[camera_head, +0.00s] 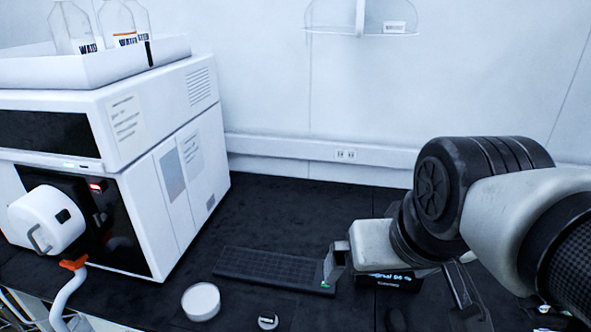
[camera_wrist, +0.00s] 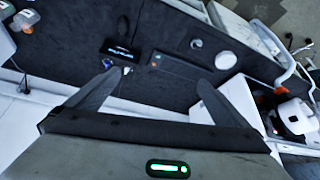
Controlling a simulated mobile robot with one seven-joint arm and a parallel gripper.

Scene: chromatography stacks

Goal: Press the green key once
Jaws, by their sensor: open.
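The green key shows as a small green spot (camera_head: 327,284) at the right end of the dark keyboard (camera_head: 265,268) in the head view. The keyboard lies flat on the black bench, and part of it also shows in the wrist view (camera_wrist: 182,68). In the wrist view both fingers frame the gripper's gap (camera_wrist: 152,88).
A black box with a lit display (camera_head: 392,276) stands behind my fingers, right of the keyboard. A white round dish (camera_head: 201,302) and a small round item (camera_head: 268,321) lie in front. A large white instrument (camera_head: 150,150) stands left, with bottles in a tray on top.

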